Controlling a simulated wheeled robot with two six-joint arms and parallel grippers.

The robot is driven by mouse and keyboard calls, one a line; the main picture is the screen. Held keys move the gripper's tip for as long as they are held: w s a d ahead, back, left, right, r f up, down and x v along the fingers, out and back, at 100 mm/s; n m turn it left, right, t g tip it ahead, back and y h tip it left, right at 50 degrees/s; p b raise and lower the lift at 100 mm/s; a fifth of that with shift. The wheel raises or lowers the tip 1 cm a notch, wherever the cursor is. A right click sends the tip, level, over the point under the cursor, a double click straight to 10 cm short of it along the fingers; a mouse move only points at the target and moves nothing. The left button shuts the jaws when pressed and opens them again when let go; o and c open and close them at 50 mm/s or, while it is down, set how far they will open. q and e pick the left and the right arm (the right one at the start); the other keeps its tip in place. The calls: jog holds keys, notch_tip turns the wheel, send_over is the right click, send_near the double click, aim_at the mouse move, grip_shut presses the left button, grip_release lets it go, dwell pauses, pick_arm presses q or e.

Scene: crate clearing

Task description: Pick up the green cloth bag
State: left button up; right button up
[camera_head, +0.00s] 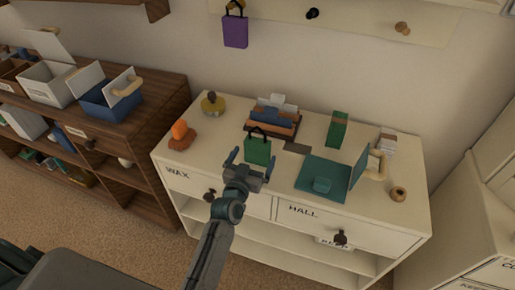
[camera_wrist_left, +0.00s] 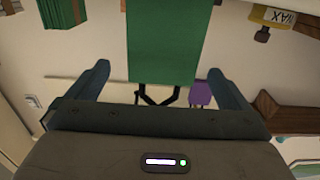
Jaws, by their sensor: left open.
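The green cloth bag (camera_head: 257,151) stands upright on the white cabinet top with its dark handles up. In the left wrist view, the green bag (camera_wrist_left: 160,42) appears upside down, with its handles below. My left gripper (camera_head: 251,161) is open at the near side of the bag, its two fingers spread left and right of it. In the left wrist view, my left gripper (camera_wrist_left: 159,72) shows the bag between the fingers, with gaps on both sides. I cannot tell how deep the bag sits between them. My right gripper is out of view.
A letter rack (camera_head: 273,121) stands close behind the bag. A teal open box (camera_head: 318,173) is to the right, an orange object (camera_head: 181,134) to the left. A green box (camera_head: 337,128) stands at the back. A purple bag (camera_head: 235,31) hangs on the wall.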

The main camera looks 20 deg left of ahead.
aim_at(256, 151)
pick_arm(q)
jog(key=shift+w+a+f+p, duration=0.1)
jog(key=shift+w+p, duration=0.3)
jog(key=shift+w, duration=1)
jog(key=shift+w+f+p, duration=0.1)
jog(key=shift+w+p, duration=0.25)
jog(key=shift+w, duration=1)
jog(key=shift+s, duration=0.1)
jog(key=shift+c, duration=0.4)
jog(key=c, duration=1)
